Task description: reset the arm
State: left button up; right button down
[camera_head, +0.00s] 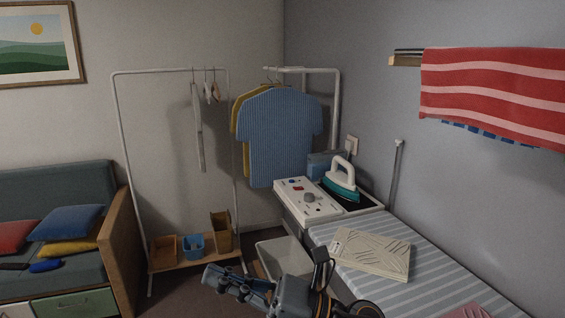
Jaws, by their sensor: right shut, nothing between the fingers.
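My right arm (295,297) comes in at the bottom of the head view, in front of the ironing surface's left edge. My right gripper (212,277) points to the left and is shut with nothing in it. It hangs in free space in front of the clothes rack's low shelf and touches nothing that I can see. My left gripper is not in view.
The striped ironing surface (440,275) at right bears a cream patterned panel (370,253). A teal iron (342,183) and a control box (307,198) stand at its far end. A sofa (70,185) is at left.

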jog(key=w+d+f+m+t+h, duration=0.35)
jog(key=d+m+t+h, duration=0.4)
jog(key=m, duration=0.65)
jog(key=w+d+f+m+t+h, duration=0.2)
jog(key=w+d+m+t+h, duration=0.55)
jog(key=m, duration=0.75)
jog(key=s+d+f+m+g+h, duration=0.2)
jog(key=s+d+f+m+h, duration=0.15)
jog(key=d+f+m, duration=0.35)
jog(key=s+d+f+m+g+h, duration=0.15)
jog(key=s+f+m, duration=0.25)
jog(key=f, duration=0.4)
jog(key=s+d+f+m+g+h, duration=0.1)
jog(key=s+d+f+m+g, duration=0.3)
jog(key=s+f, duration=0.55)
jog(key=s+d+f+m+g, duration=0.2)
jog(key=s+f+m+g, duration=0.4)
jog(key=s, duration=0.7)
notch_tip(320, 180, down, 28)
jog(key=s+n+g, duration=0.1)
jog(key=s+g, duration=0.1)
jog(key=s+d+f+g, duration=0.1)
jog(key=s+d+f, duration=0.2)
jog(key=s+f, duration=1.1)
jog(key=shift+s+f+n+h, duration=0.3)
jog(key=shift+s, duration=0.8)
jog(key=shift+g, duration=0.25)
